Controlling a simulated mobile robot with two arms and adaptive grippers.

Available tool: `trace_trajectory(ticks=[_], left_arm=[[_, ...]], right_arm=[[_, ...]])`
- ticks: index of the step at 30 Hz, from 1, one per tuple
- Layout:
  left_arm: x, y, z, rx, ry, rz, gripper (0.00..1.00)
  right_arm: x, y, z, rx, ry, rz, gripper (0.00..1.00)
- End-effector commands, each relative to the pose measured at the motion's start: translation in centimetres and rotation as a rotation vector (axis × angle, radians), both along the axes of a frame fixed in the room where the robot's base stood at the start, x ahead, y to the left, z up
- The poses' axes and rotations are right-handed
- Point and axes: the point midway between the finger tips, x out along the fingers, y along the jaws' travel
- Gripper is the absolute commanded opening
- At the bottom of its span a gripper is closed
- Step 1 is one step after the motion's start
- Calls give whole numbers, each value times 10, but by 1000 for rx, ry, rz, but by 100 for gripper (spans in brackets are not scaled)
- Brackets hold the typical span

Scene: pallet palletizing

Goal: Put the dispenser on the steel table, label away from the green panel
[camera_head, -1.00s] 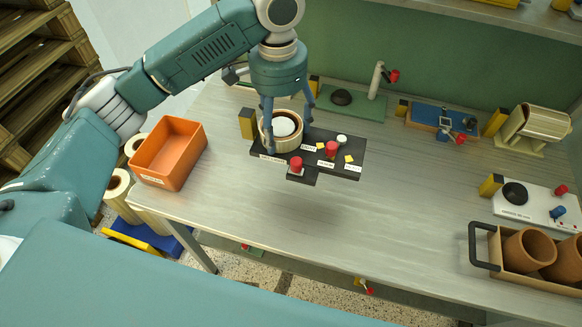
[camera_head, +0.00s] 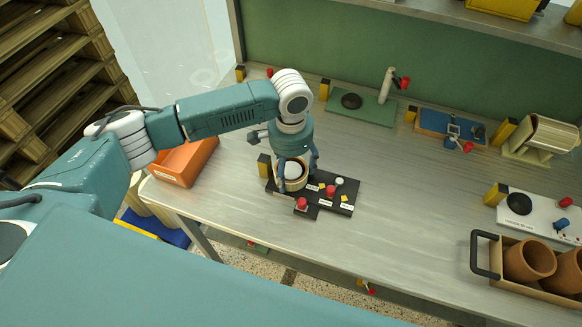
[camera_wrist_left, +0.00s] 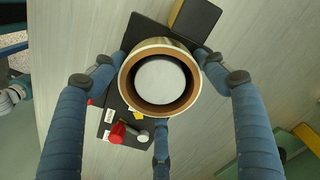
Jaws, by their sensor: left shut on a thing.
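The dispenser is a black base (camera_head: 335,199) with red knobs, yellow squares and white labels, carrying a tan-rimmed roll (camera_head: 302,184) with a white centre. My left gripper (camera_head: 297,170) is shut on the roll from above. In the left wrist view its blue fingers surround the roll (camera_wrist_left: 160,48), and part of the base (camera_wrist_left: 128,103) shows below it. The white labels show on the side toward me, away from the green panel (camera_head: 330,50). The dispenser is over the front left part of the steel table (camera_head: 400,215); I cannot tell whether it touches the top. My right gripper is not in view.
An orange bin (camera_head: 180,165) is at the table's left end, partly behind my arm. A green board (camera_head: 375,111), a blue board (camera_head: 440,124) and a beige holder (camera_head: 543,138) stand along the back. A white board (camera_head: 540,212) and a crate of clay pots (camera_head: 530,289) are at right. The table's middle is clear.

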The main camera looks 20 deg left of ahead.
Motion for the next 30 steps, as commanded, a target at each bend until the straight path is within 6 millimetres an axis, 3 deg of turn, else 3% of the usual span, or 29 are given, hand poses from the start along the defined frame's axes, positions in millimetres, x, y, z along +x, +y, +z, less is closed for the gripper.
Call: trace_trajectory(ticks=[8,9,12,23,30], left_arm=[[0,-1,-1,-2,-1,0,34],[0,0,-2,-1,-1,0,76],[0,0,-2,-1,-1,0,91],[1,0,2,-1,-2,0,91],[2,-1,41,-3,-5,0,91]], right_arm=[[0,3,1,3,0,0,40],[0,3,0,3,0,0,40],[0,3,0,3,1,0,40],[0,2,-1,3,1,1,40],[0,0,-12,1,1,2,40]])
